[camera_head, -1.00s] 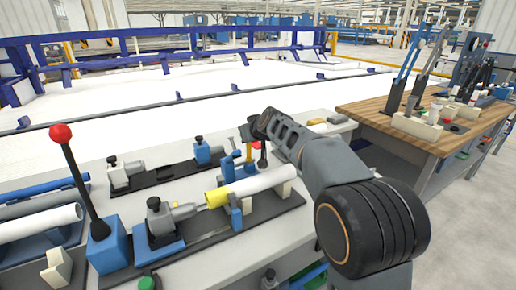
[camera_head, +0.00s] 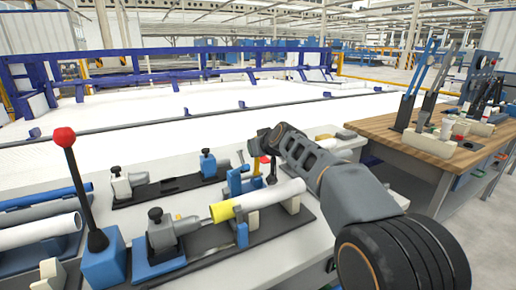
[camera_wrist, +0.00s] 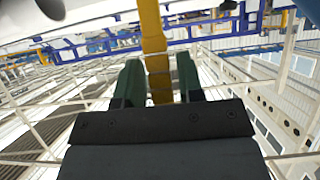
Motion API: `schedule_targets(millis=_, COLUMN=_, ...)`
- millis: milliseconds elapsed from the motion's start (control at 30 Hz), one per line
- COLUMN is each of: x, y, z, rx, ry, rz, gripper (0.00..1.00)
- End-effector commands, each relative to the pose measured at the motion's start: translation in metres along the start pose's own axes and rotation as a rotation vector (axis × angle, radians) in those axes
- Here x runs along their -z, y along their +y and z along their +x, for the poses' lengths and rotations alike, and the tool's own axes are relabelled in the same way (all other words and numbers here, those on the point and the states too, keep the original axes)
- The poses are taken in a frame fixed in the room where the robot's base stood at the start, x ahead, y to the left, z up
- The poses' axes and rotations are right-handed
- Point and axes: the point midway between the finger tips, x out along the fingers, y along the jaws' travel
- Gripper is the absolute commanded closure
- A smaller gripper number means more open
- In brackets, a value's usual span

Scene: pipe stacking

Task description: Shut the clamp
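A white pipe (camera_head: 262,197) with a yellow end lies on a dark fixture. Blue upright clamp parts (camera_head: 237,180) stand beside it, with a red-tipped piece (camera_head: 265,160) close by. My arm reaches over the fixture from the right, and its end is near these parts and partly hides them. In the wrist view my gripper (camera_wrist: 159,83) has two green fingers apart. A yellow bar (camera_wrist: 153,45) shows between them with gaps at both sides. I cannot tell whether it is part of the clamp or how far away it is.
A red-knobbed lever (camera_head: 66,140) stands on a blue base at left. A wooden bench (camera_head: 400,135) with tools is at right. A second fixture (camera_head: 150,188) lies behind the first.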

Motion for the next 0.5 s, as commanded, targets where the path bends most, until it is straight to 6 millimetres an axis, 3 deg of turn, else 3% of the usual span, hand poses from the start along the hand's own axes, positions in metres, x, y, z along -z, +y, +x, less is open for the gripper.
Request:
schedule_targets(millis=133, x=0.000, y=0.000, z=0.000, rx=0.000, ry=0.000, rz=0.000, gripper=0.53)
schedule_targets(millis=367, x=0.000, y=0.000, z=-0.001, rx=0.000, ry=0.000, rz=0.001, gripper=0.53)
schedule_targets(millis=500, x=0.001, y=0.001, z=-0.012, rx=-0.001, ry=0.002, rz=0.001, gripper=0.53)
